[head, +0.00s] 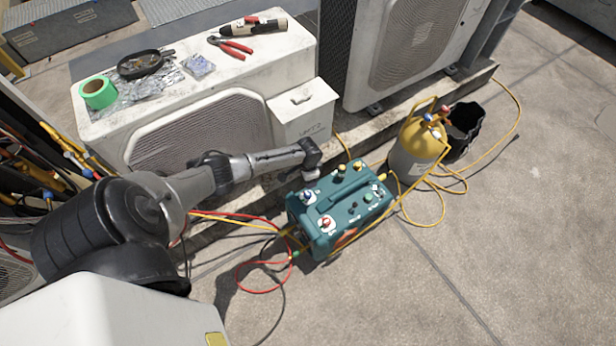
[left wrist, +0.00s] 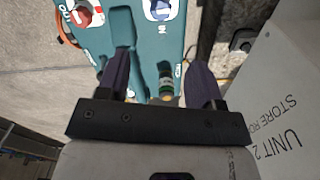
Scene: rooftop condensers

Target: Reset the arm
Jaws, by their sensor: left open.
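My left arm (head: 200,185) reaches in from the left across the front of the condenser. Its left gripper (head: 311,176) points down beside the left rear corner of a teal recovery machine (head: 345,205). In the left wrist view the two dark fingers of the left gripper (left wrist: 160,65) are apart. The teal machine (left wrist: 140,35) lies beyond the fingers, with red and blue knobs near the top edge. My right gripper is not in view.
A white box (head: 302,112) stands close behind the gripper. A yellow-topped cylinder (head: 415,150) and black bucket (head: 464,130) stand to the right. Red hose (head: 262,291) and yellow hose (head: 440,215) lie around the machine. Tape (head: 98,92) and pliers (head: 232,47) sit on the condenser. Right foreground is open.

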